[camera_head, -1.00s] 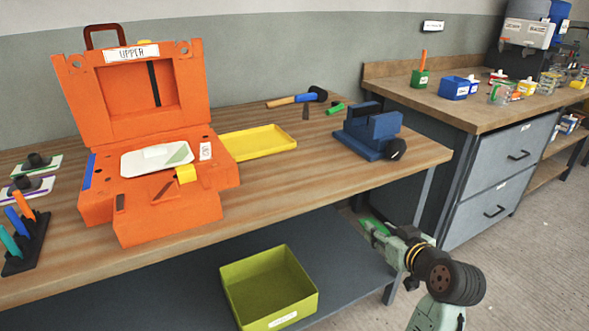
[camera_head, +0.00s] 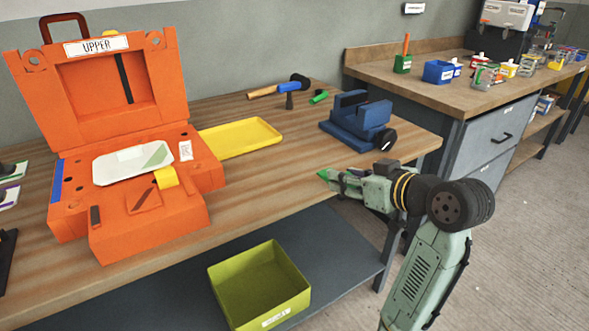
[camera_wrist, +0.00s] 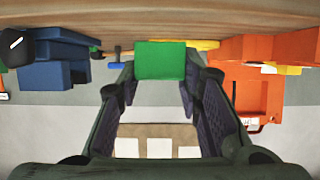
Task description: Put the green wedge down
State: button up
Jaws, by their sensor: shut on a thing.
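The green wedge (camera_wrist: 160,60) is between the fingertips of my gripper (camera_wrist: 158,75) in the wrist view, and the jaws are shut on it. In the head view a small green tip of the wedge (camera_head: 323,175) shows at the end of my gripper (camera_head: 335,178). My gripper points left, over or just by the front edge of the wooden bench (camera_head: 270,190). I cannot tell its exact height above the bench. Most of the wedge is hidden by my gripper in the head view.
An orange mould (camera_head: 75,215) stands open on the left, with a yellow tray (camera_head: 265,136) beside it. A blue vise (camera_head: 345,133) stands at the right end, with a hammer (camera_head: 265,92) behind. An olive bin (camera_head: 225,272) sits on the lower shelf. Bench between mould and vise is mostly bare.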

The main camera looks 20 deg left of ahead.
jog(key=p, duration=0.3)
send_over(299, 180)
jog(key=shift+s+d+f, duration=0.25)
jog(key=shift+d+f, duration=0.1)
jog(key=shift+f, duration=0.2)
jog(key=shift+w+a, duration=0.25)
jog(key=shift+a, duration=0.35)
jog(key=shift+d+f+p, duration=0.15)
jog(key=shift+f+p, duration=0.2)
jog(key=shift+f, duration=0.55)
jog(key=shift+f+p, duration=0.45)
jog(key=shift+f, duration=0.3)
jog(key=shift+f, duration=0.15)
jog(key=shift+f, duration=0.1)
jog(key=o, duration=1.2)
jog(key=shift+c, duration=0.2)
jog(key=shift+b, duration=0.3)
